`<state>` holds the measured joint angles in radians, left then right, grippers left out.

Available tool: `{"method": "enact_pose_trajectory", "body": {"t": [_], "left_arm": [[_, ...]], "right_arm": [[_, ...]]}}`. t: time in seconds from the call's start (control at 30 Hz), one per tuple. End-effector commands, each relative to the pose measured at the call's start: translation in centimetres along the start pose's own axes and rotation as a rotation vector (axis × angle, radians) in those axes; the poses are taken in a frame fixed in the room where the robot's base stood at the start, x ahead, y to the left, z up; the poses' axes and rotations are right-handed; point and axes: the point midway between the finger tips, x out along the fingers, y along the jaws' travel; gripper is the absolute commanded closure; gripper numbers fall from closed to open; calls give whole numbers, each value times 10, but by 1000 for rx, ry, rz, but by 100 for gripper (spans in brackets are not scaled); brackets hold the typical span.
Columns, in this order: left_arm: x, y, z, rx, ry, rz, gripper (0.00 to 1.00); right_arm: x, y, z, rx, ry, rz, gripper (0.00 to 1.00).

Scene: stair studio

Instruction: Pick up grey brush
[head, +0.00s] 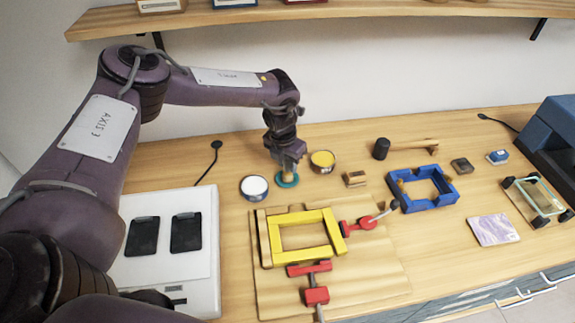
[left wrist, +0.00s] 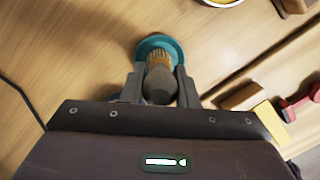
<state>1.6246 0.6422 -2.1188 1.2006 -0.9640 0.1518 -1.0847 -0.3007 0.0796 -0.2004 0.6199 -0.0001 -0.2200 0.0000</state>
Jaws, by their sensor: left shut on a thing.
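The grey brush (left wrist: 160,85) has a rounded grey handle and tan bristles. In the left wrist view it is between the two fingers of my left gripper (left wrist: 161,84), which is shut on it. The bristles are at a round teal dish (left wrist: 171,43); I cannot tell whether they touch it. In the head view my left gripper (head: 289,165) points down over the teal dish (head: 288,183), and the brush is mostly hidden by the gripper. My right gripper is not in view.
A white-topped tin (head: 254,187) and a yellow tin (head: 322,160) flank the dish. A wooden block (head: 355,179), a yellow frame (head: 275,240) with red clamps, and a blue frame (head: 440,193) lie to the right and front. A shelf (head: 350,12) runs above.

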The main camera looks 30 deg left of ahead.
Motion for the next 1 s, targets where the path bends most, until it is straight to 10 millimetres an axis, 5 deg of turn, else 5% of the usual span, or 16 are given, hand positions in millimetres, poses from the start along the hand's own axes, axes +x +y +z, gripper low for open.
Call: {"method": "enact_pose_trajectory", "body": {"t": [0.33, 0.7, 1.0], "left_arm": [[-34, 0, 7, 0, -7, -2, 95], [-132, 0, 22, 0, -7, -2, 95], [-188, 0, 29, 2, -3, 0, 95]], "right_arm": [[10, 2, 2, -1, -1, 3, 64], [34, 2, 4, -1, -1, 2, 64], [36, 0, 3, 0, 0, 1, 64]]}}
